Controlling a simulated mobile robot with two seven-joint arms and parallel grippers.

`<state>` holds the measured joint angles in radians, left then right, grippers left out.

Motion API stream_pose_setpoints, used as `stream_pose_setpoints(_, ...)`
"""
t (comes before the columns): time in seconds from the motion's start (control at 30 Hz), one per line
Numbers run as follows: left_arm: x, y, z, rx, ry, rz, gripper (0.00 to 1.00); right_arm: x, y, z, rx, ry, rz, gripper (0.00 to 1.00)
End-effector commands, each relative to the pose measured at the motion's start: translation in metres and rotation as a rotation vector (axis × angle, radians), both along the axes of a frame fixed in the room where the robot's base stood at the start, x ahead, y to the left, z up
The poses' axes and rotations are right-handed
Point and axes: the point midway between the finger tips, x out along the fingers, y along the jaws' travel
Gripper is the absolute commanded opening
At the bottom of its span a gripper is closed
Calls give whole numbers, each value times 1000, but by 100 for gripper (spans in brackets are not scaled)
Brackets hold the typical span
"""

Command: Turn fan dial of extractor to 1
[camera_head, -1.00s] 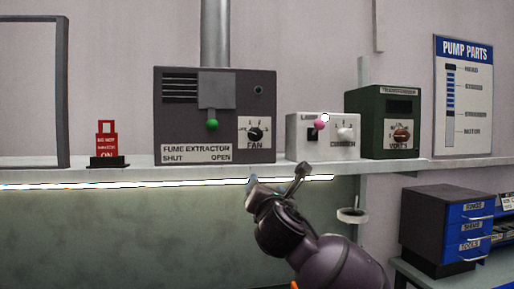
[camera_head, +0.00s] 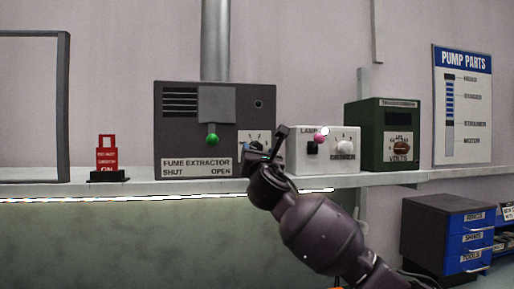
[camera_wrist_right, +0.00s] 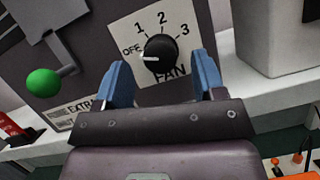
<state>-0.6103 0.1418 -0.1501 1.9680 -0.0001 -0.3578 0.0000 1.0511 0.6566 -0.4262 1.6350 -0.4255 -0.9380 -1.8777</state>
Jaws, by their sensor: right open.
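The fume extractor (camera_head: 180,135) is a dark grey box on the shelf. Its black fan dial (camera_wrist_right: 160,53) shows in the right wrist view on a white plate marked OFF, 1, 2, 3. The dial's white pointer line points left, at OFF. My right gripper (camera_head: 265,143) is in front of the dial and hides most of it in the head view. In the right wrist view its blue fingertips (camera_wrist_right: 165,80) are apart, one on each side below the dial, with nothing between them; I cannot tell whether they touch it. My left gripper is not in view.
A green-knobbed damper lever (camera_head: 212,139) is left of the dial. A white lamp box (camera_head: 325,160) stands close on the right, then a green transformer (camera_head: 388,135). The shelf edge (camera_head: 200,187) runs below my gripper.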

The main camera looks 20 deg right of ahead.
Motion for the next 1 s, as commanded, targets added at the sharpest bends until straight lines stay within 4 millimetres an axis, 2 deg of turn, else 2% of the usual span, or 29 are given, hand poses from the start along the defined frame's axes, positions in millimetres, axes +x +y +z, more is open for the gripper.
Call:
stream_pose_setpoints(0.2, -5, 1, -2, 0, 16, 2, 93, 17, -3, 8, 0, 0, 0, 63)
stream_pose_setpoints(0.6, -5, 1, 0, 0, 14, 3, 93, 21, -4, 8, 0, 0, 0, 63)
stream_pose_setpoints(0.9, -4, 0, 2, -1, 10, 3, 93, 21, -4, 8, 0, 0, 0, 17)
stream_pose_setpoints(0.93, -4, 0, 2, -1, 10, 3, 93, 21, -4, 8, 0, 0, 0, 14)
stream_pose_setpoints(1.0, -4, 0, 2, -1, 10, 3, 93, 21, -4, 8, 1, 0, 0, 14)
